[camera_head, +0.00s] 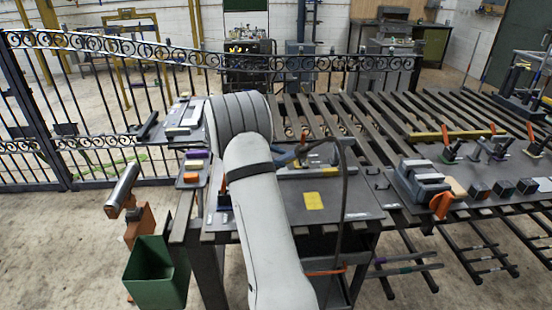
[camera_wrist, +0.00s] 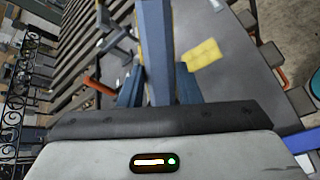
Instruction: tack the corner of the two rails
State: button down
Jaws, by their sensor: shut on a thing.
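My gripper (camera_wrist: 159,88) shows in the wrist view with its two blue fingers closed on a long blue-grey bar-shaped tool (camera_wrist: 157,45) with a yellow stripe. The tool points away over the work table. In the head view my arm covers most of the gripper and the tool. A dark work table (camera_head: 350,205) lies under the arm, with a grey rail-like bar (camera_head: 318,171) along its back part. I cannot clearly pick out two rails or their corner; my arm may hide them.
A yellow plate (camera_head: 313,201) lies on the table. A dark cable (camera_head: 344,190) loops over its right side. An orange-handled clamp (camera_head: 305,136) stands at the back. A green bin (camera_head: 150,272) stands left. A slatted bench (camera_head: 470,205) with a vise (camera_head: 425,178) is right; a scroll gate (camera_head: 95,110) is behind.

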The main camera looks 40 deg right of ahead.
aim_at(300, 150)
jog(key=shift+s+d+r+p, duration=0.25)
jog(key=shift+s+r, duration=0.8)
jog(key=shift+s, duration=0.05)
jog(key=shift+s+d+r+p, duration=0.2)
jog(key=shift+s+d+r, duration=0.1)
jog(key=shift+s+r, duration=0.8)
jog(key=shift+s+d+r+p, duration=0.25)
jog(key=shift+s+r, duration=0.7)
jog(key=shift+s, duration=0.2)
